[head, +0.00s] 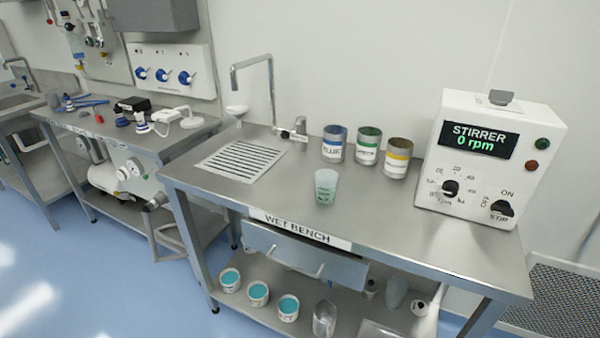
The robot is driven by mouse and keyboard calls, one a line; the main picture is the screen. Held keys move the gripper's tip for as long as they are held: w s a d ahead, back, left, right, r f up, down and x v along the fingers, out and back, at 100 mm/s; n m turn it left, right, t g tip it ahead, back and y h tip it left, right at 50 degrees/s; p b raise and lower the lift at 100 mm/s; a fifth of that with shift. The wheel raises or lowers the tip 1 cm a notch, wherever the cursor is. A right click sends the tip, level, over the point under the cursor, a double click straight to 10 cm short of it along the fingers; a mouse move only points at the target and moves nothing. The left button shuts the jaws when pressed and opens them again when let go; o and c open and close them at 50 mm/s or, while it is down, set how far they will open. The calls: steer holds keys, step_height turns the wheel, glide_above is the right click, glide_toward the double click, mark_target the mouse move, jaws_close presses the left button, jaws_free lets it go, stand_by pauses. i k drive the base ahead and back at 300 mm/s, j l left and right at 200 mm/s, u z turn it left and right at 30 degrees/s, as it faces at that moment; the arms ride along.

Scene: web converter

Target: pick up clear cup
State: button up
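A translucent, pale greenish cup (326,187) stands upright on the steel wet bench (400,235), near its front edge and left of the middle. It is the only see-through cup on the bench top. A clear scoop-like or cup-like vessel (324,318) is on the lower shelf; its exact kind is hard to tell. My gripper is not in view.
Blue, green and yellow labelled cans (366,147) stand behind the cup. The stirrer box (490,157) is at right. A tap (272,90) and drain grate (240,161) are at left. Several teal-filled tubs (258,294) sit below. Bench space right of the cup is clear.

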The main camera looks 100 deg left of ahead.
mark_target(325, 179)
steer(key=u, duration=2.25)
